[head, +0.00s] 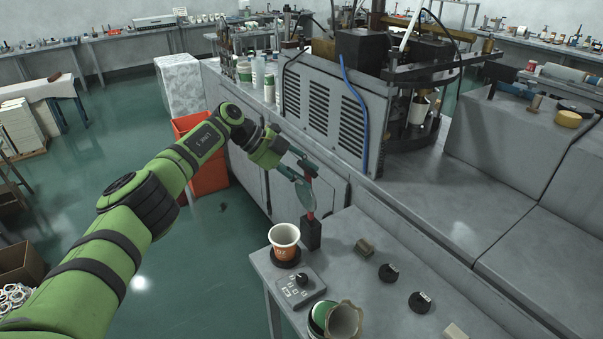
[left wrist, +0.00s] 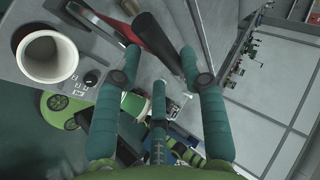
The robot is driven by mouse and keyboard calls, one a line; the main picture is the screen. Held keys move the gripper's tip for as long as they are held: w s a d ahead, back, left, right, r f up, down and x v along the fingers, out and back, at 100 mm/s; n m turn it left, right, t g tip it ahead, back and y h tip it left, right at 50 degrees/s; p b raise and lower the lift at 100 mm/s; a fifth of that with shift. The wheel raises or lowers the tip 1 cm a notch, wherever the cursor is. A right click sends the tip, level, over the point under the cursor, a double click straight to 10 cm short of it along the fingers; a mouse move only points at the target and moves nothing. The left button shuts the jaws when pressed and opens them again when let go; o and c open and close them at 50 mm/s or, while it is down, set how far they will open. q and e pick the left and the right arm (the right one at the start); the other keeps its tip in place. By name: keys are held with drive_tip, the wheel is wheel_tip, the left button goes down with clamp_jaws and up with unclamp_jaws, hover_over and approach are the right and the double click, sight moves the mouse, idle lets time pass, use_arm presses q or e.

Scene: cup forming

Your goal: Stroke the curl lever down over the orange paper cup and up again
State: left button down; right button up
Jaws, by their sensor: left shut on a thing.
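The orange paper cup (head: 285,236) stands upright, mouth up, on a round black base (head: 286,260) near the bench's left edge. Its white rim and inside show at the left of the wrist view (left wrist: 46,58). The curl lever (head: 310,214) rises beside the cup, with a red part above a black post (head: 312,236). In the left wrist view its dark handle (left wrist: 157,40) lies between my fingers. My left gripper (head: 308,182) is shut on the lever, up and to the right of the cup. My fingers partly hide the lever in the head view. My right gripper is not in view.
A control box with a knob (head: 300,289) sits in front of the cup. A large grey machine (head: 335,105) stands behind.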

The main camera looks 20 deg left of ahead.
use_arm(q)
drive_tip(key=c, duration=1)
unclamp_jaws()
drive_tip(key=shift+w+a+r, duration=0.15)
drive_tip(key=shift+w+r, duration=0.05)
drive_tip(key=shift+r, duration=0.05)
drive_tip(key=shift+c, duration=0.2)
drive_tip(key=shift+w+f, duration=0.45)
drive_tip(key=shift+s, duration=0.15)
drive_tip(key=shift+s+f, duration=0.1)
drive_tip(key=shift+s, duration=0.05)
drive_tip(key=v, duration=1.2)
drive_tip(key=shift+r, duration=0.25)
drive_tip(key=shift+a, duration=0.1)
